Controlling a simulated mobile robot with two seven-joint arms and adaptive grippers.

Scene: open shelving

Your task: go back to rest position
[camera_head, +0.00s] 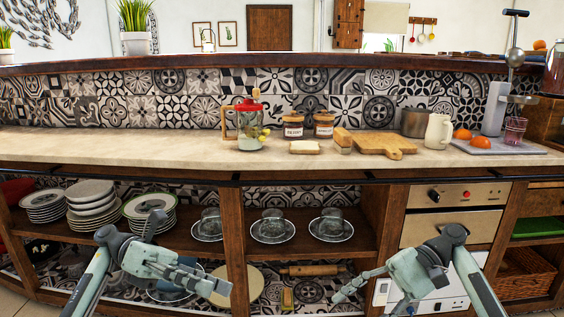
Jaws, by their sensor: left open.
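My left gripper (218,284) is in the lower left of the head view, in front of the lower shelves. It points to the right, and its jaws are open with nothing seen between them. My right gripper (348,288) is in the lower right, in front of the low middle compartment, and points to the left. Its fingers are small and seen at an angle, so I cannot tell whether they are apart. I see nothing held in it. Both arms are low, below the countertop (200,147).
Stacked plates (92,196) and glass cups on saucers (272,228) stand on the shelf behind my arms. A rolling pin (312,270) lies lower down. The counter holds a glass jug (250,128), jars (294,127), cutting boards (384,145) and a white pitcher (438,132). The counter's left part is clear.

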